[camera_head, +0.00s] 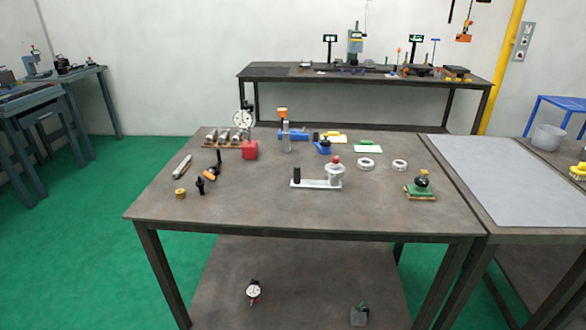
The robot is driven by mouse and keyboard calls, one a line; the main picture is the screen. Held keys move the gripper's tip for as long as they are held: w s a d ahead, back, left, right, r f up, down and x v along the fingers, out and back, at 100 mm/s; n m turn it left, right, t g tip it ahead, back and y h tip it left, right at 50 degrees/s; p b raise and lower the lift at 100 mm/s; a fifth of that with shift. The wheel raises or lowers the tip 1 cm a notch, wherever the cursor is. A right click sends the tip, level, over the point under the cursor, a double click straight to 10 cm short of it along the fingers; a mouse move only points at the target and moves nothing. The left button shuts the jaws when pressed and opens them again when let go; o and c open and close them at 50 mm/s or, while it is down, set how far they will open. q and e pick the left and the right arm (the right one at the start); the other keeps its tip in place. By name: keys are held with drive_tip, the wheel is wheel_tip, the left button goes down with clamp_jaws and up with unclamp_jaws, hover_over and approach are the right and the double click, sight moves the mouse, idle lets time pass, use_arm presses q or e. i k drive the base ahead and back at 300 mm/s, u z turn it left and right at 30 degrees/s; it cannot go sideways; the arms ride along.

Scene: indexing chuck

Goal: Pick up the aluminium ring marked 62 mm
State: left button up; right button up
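Two pale metal rings lie flat on the brown workbench (260,212), right of its middle. The left ring (359,165) looks a little larger than the right ring (393,165). They are apart from each other, and both have clear bench around them. Any size marks on them are too small to read, so I cannot tell which is marked 62 mm. A light metal fixture (317,184) with a black post and a red-topped round part stands in front and to the left of the rings. Neither of my grippers is in view.
A green block with a dark knob (420,190) sits at the bench's right. The bench's front strip is clear.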

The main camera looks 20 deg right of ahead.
sight(331, 173)
drive_tip(key=u, duration=0.05)
drive_tip(key=i, duration=0.85)
drive_tip(key=z, duration=0.25)
